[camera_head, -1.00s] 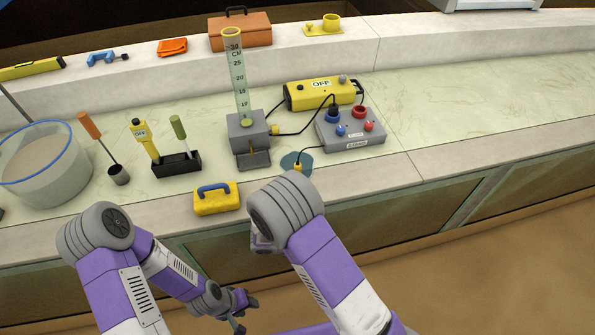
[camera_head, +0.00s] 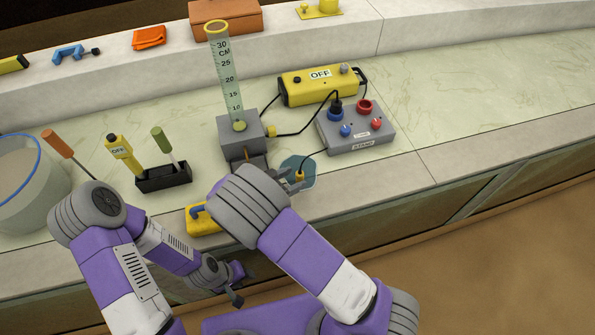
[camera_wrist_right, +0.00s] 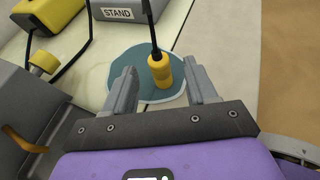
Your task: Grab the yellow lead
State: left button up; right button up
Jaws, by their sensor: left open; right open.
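The yellow lead (camera_head: 299,175) has a yellow plug end on a black cable. It rests on a blue-grey round patch (camera_head: 309,165) at the counter's front, beside the grey stand box. In the right wrist view the yellow plug (camera_wrist_right: 160,72) stands between and just beyond the fingertips of my open right gripper (camera_wrist_right: 163,88), its cable running up. My right gripper (camera_head: 290,183) is partly hidden behind its own arm in the head view. My left gripper (camera_head: 240,284) is open and empty, low in front of the counter.
A grey box labelled STAND (camera_head: 357,128) and a yellow box marked OFF (camera_head: 318,86) stand behind the plug. A measuring tube (camera_head: 230,80) on a grey block (camera_head: 240,135) is to the left. A yellow case (camera_head: 203,220) is partly hidden by my right arm. The counter's right side is clear.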

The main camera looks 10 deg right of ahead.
aim_at(297, 178)
jog(key=shift+d+f, duration=0.25)
jog(key=shift+d, duration=0.15)
jog(key=shift+w+d+f, duration=0.1)
jog(key=shift+d, duration=0.1)
jog(key=b+x, duration=0.1)
jog(key=x, duration=0.2)
jog(key=shift+w+d+f+b, duration=0.15)
jog(key=shift+w+f+b, duration=0.1)
jog(key=shift+f+b, duration=0.15)
jog(key=shift+w+d, duration=0.25)
jog(key=shift+d, duration=0.1)
jog(key=c, duration=1.1)
